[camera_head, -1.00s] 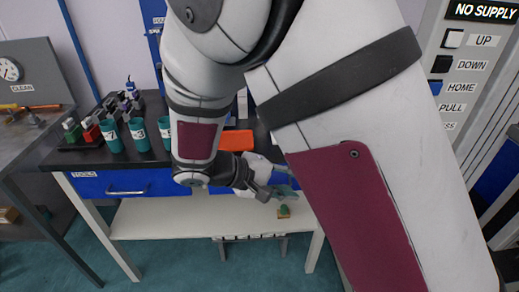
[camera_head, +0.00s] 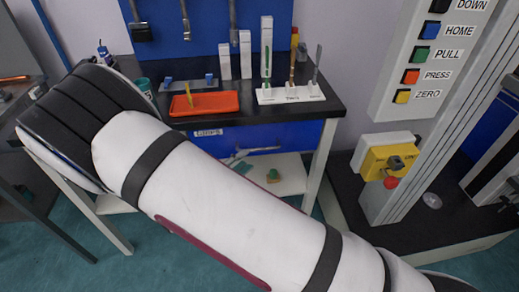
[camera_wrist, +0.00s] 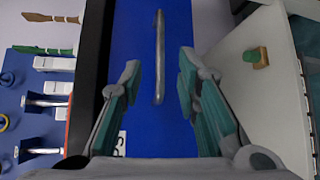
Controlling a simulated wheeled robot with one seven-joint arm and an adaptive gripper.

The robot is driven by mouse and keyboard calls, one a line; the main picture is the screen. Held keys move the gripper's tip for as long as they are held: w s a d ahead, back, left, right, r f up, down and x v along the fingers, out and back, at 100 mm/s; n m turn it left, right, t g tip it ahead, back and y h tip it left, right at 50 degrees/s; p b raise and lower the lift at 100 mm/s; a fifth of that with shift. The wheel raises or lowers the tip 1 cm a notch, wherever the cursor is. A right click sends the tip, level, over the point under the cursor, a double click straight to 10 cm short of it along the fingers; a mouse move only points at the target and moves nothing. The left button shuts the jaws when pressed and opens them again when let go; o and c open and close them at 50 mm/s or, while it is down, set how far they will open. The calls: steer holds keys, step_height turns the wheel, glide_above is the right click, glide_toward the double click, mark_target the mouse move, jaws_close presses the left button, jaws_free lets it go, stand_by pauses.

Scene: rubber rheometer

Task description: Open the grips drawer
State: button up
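The grips drawer (camera_head: 292,134) is a blue front under the black bench top, with its label (camera_head: 208,132) at its left end. It looks shut. In the wrist view the blue drawer front (camera_wrist: 172,20) fills the middle, and its metal bar handle (camera_wrist: 159,57) runs up the picture. The label (camera_wrist: 120,143) is partly covered by my gripper. My gripper (camera_wrist: 158,82) is open, its green-padded fingers on either side of the handle's line. The handle's near end lies between the fingertips; I cannot tell whether they touch it. In the head view my arm hides most of the gripper.
An orange tray (camera_head: 204,103) and a white tool stand (camera_head: 290,94) are on the bench. A white lower shelf (camera_head: 295,172) carries a small green and tan object (camera_head: 273,176). At right are a button panel (camera_head: 436,55) and a yellow box with a red knob (camera_head: 386,163).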

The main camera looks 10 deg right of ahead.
mark_target(258, 150)
steer(key=x, duration=0.8)
steer(key=shift+w+d, duration=0.25)
steer(key=shift+c, duration=0.6)
jaws_close()
